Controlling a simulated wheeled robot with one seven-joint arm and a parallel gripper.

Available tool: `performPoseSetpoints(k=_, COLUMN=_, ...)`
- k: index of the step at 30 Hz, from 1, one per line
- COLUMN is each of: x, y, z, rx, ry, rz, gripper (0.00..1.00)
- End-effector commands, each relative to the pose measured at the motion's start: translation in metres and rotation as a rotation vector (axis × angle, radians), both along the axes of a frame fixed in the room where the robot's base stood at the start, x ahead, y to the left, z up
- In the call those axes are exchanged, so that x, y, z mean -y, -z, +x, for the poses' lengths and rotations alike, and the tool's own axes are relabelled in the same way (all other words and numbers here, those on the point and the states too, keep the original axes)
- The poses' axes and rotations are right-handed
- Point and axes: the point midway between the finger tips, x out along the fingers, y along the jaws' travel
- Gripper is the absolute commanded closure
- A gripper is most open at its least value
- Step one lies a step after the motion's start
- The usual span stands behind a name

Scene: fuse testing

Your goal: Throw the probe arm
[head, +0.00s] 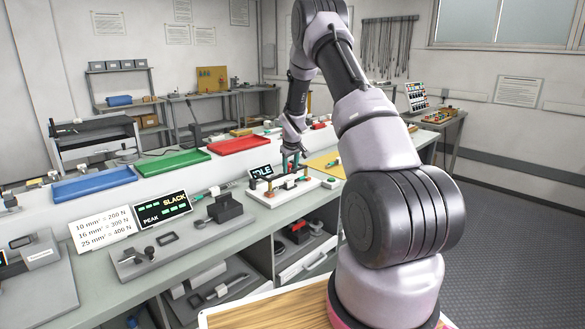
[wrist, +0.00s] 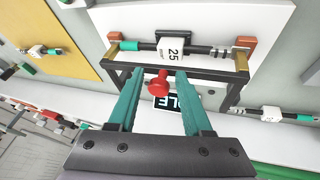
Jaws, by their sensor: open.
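The probe arm appears to be the dark bar frame (wrist: 232,95) with a red knob (wrist: 157,85), on a white board (wrist: 215,17). My gripper (wrist: 160,73) is open in the wrist view, its two teal fingers on either side of the red knob. I cannot tell whether they touch it. A dark cable piece with a white "25" tag (wrist: 172,48) lies between two copper-coloured blocks, just beyond the fingertips.
A display reading "IDLE" (head: 261,171) stands behind the board. Red (head: 238,145), green (head: 172,162) and blue (head: 94,184) trays line the bench to the left. A black clamp block (head: 225,208) sits left of the board. A yellow mat (head: 325,165) with tagged cable pieces lies to its right.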

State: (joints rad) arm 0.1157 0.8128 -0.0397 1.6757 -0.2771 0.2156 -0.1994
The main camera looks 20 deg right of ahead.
Motion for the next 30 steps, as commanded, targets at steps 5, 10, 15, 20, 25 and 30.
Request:
performPoseSetpoints(k=5, x=-0.005, y=-0.025, z=-0.012, rx=0.001, ry=-0.001, rz=0.001, gripper=0.37)
performPoseSetpoints(k=10, x=-0.007, y=-0.056, z=-0.028, rx=0.001, ry=0.003, rz=-0.001, gripper=0.37)
performPoseSetpoints(k=15, x=-0.008, y=-0.08, z=-0.042, rx=-0.002, ry=0.004, rz=-0.002, gripper=0.37)
performPoseSetpoints(k=20, x=-0.009, y=-0.092, z=-0.048, rx=-0.003, ry=0.005, rz=-0.002, gripper=0.37)
performPoseSetpoints(k=25, x=-0.009, y=-0.093, z=-0.049, rx=-0.003, ry=0.005, rz=-0.003, gripper=0.37)
performPoseSetpoints(k=30, x=-0.009, y=-0.093, z=-0.049, rx=-0.003, ry=0.005, rz=-0.003, gripper=0.37)
